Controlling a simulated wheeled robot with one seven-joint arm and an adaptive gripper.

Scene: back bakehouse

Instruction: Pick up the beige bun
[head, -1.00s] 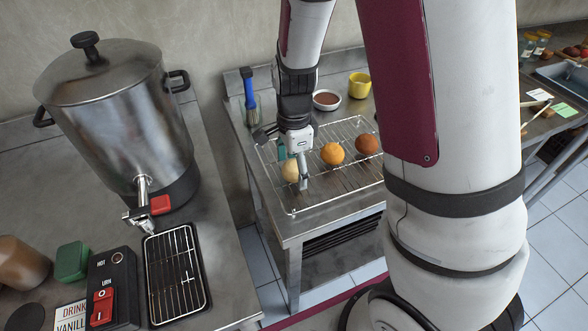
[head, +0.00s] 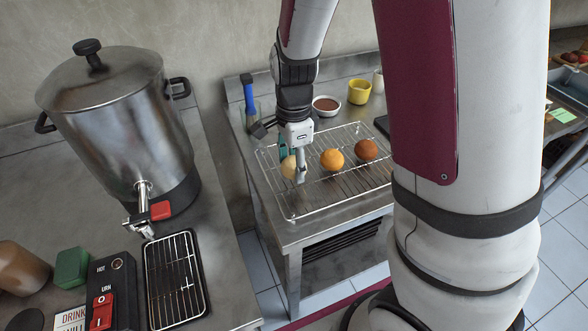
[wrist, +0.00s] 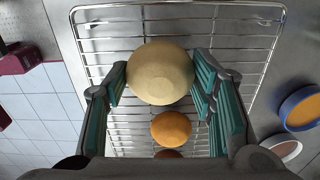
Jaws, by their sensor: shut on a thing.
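The beige bun (wrist: 160,73) is round and pale, between the two teal-padded fingers of my gripper (wrist: 160,88) in the wrist view. In the head view the beige bun (head: 288,168) is partly hidden behind a finger of my gripper (head: 292,168). My gripper is shut on the bun, at the left part of the wire rack (head: 305,199). Whether the bun touches the rack or is slightly above it, I cannot tell.
An orange bun (head: 332,160) and a brown bun (head: 366,150) sit in a row to the right on the rack. A brown-filled bowl (head: 326,105), a yellow cup (head: 359,91) and a blue-handled brush (head: 249,93) stand behind. A large steel urn (head: 118,130) stands at left.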

